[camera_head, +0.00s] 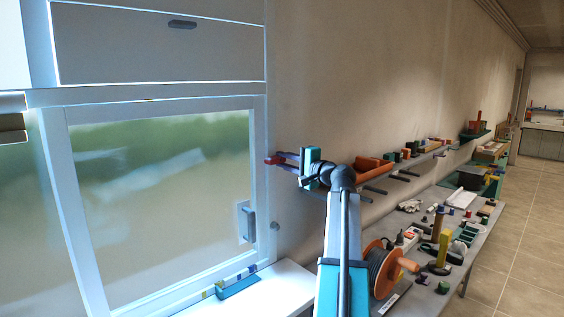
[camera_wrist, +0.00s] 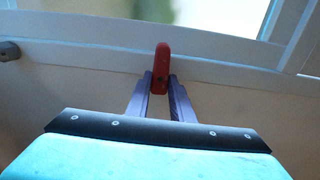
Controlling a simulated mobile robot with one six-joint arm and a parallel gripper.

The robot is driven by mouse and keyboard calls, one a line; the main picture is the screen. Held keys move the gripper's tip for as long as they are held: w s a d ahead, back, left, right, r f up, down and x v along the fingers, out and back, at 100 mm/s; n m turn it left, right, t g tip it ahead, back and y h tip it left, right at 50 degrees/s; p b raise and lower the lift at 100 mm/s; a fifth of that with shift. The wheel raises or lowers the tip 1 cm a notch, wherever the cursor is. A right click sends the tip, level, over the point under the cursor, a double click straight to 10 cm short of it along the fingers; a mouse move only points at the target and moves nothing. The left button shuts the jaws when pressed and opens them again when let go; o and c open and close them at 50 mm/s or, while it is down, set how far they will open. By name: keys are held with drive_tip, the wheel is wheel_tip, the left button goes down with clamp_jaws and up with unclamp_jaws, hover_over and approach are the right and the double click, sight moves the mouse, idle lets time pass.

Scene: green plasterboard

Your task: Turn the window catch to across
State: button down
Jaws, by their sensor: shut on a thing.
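The window catch is a small red lever (camera_wrist: 161,58) in the wrist view. Its rounded end lies over the white window frame and its lower part is between my fingertips. In the head view only a bit of red (camera_head: 269,160) shows at the right edge of the frame. My gripper (camera_head: 278,158) reaches left to it, with purple fingers and a teal body. In the wrist view my gripper (camera_wrist: 161,88) is shut on the red catch. The catch's pivot is hidden, so I cannot tell its exact angle.
The window (camera_head: 165,200) has a grey handle (camera_head: 248,224) lower on its right side. Right of my arm, an orange tray (camera_head: 372,167) sits on a wall shelf, above a cluttered bench with a cable reel (camera_head: 383,268).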

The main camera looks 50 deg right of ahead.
drive_tip(key=shift+d+r, duration=0.1)
drive_tip(key=c, duration=1.6)
unclamp_jaws()
drive_tip(key=shift+w, duration=0.1)
drive_tip(key=shift+o, duration=0.2)
drive_tip(key=s+a+b, duration=0.1)
drive_tip(key=s+b, duration=0.3)
drive_tip(key=s, duration=1)
